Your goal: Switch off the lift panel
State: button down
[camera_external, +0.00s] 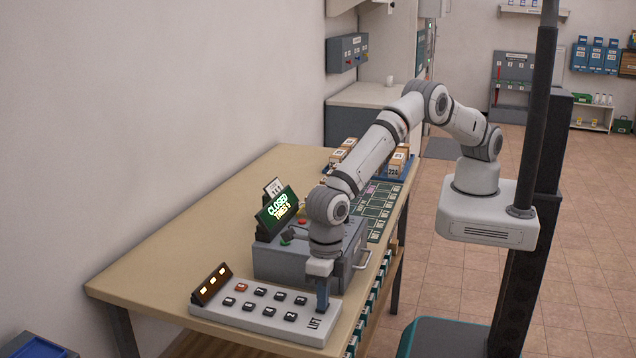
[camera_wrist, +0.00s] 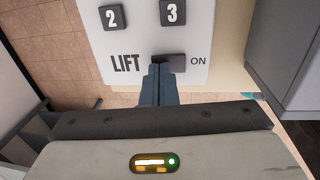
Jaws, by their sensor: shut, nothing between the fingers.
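The lift panel (camera_external: 250,317) is a pale, sloped box with black numbered buttons, one reddish button and the word LIFT, at the front edge of the table. Its small upright display (camera_external: 212,284) shows lit amber marks. In the wrist view the panel (camera_wrist: 95,45) shows buttons 2 and 3, and a dark switch (camera_wrist: 176,63) with ON printed to its right. My gripper (camera_external: 322,307) points down at the LIFT end of the panel. Its shut blue fingertips (camera_wrist: 160,72) are at the left part of the switch and hide some of it. I cannot tell whether they touch.
A grey box (camera_external: 280,262) with a green CLOSED sign (camera_external: 278,212) stands right behind the panel, close to my wrist. Boxes in a blue tray (camera_external: 398,160) stand farther back. The left part of the wooden table (camera_external: 180,240) is clear.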

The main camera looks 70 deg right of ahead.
jog(key=shift+a+f+b, duration=0.1)
jog(key=shift+f+b, duration=0.45)
jog(key=shift+b, duration=0.6)
jog(key=shift+r, duration=0.2)
jog(key=shift+f, duration=0.1)
jog(key=shift+s, duration=0.1)
jog(key=shift+d+f+b, duration=0.25)
jog(key=shift+d+b, duration=0.05)
jog(key=shift+d, duration=0.3)
jog(key=shift+d+r, duration=0.1)
jog(key=shift+d, duration=0.25)
notch_tip(320, 180, up, 15)
jog(key=d+b, duration=0.1)
jog(key=shift+d, duration=0.15)
